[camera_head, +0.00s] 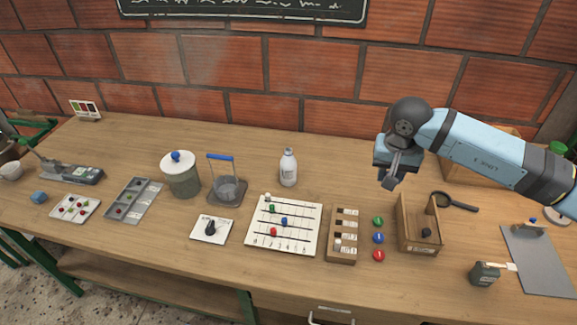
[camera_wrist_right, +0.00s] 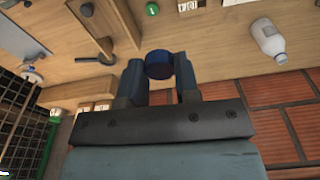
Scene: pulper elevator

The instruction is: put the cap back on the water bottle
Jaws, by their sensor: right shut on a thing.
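The water bottle (camera_head: 288,168) is white and stands upright at the middle of the bench, with no blue cap on its neck. It also shows in the right wrist view (camera_wrist_right: 270,42) at the upper right. My right gripper (camera_head: 389,182) is above the bench, to the right of the bottle and apart from it. In the right wrist view its jaws (camera_wrist_right: 159,72) are shut on a round dark blue cap (camera_wrist_right: 159,64). The cap is hard to make out in the head view. My left gripper is not in view.
A counting board (camera_head: 312,248) and a slotted wooden block (camera_head: 334,257) lie in front of the bottle. A wire holder with a blue handle (camera_head: 221,157) stands to its left. An open wooden box (camera_head: 404,236) and a magnifier (camera_head: 460,204) lie at right. The bench between bottle and gripper is clear.

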